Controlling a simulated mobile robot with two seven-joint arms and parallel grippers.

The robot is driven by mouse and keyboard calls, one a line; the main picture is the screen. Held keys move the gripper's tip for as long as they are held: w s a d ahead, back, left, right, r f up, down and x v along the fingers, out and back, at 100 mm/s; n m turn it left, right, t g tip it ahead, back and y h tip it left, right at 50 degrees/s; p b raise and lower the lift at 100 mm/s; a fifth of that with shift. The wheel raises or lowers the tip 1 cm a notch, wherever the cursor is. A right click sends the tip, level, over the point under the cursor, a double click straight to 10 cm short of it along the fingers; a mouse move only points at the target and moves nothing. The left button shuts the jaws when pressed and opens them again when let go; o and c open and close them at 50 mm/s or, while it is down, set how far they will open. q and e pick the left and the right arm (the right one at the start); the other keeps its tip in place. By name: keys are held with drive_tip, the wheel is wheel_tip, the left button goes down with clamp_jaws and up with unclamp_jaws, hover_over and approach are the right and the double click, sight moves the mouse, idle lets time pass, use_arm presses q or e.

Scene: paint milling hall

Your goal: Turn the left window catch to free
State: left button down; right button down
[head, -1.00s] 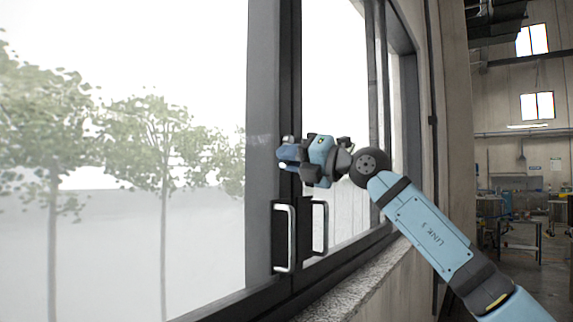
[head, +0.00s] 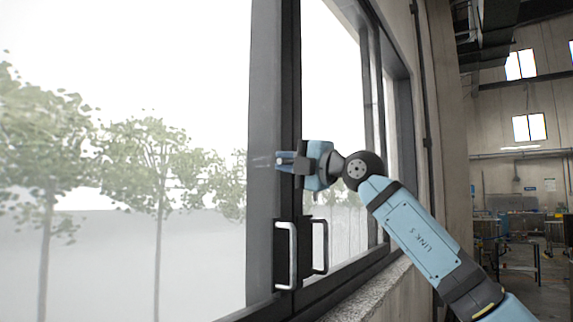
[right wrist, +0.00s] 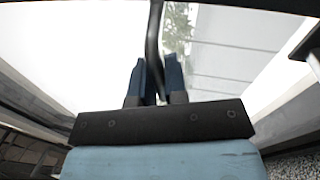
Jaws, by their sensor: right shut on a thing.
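My right gripper (head: 284,162) is at the dark upright between the window panes, above the two pull handles. Its blue fingers also show in the right wrist view (right wrist: 154,82), closed on a narrow dark bar, the left window catch (right wrist: 152,45). The bar runs up from between the fingers. In the head view the gripper covers most of the catch, so its angle cannot be read there. My left gripper is not in view.
Two silver pull handles, the left one (head: 292,255) and the right one (head: 322,247), stand on the window frame below my gripper. A stone sill (head: 372,290) runs along the window bottom. The hall with work tables (head: 520,250) lies at the right.

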drive_tip(key=c, duration=1.2)
unclamp_jaws()
drive_tip(key=shift+s+d+f, duration=0.15)
drive_tip(key=shift+s+d, duration=0.1)
drive_tip(key=shift+d, duration=0.15)
drive_tip(key=b+v, duration=0.3)
drive_tip(key=v, duration=0.9)
drive_tip(key=shift+s+d, duration=0.3)
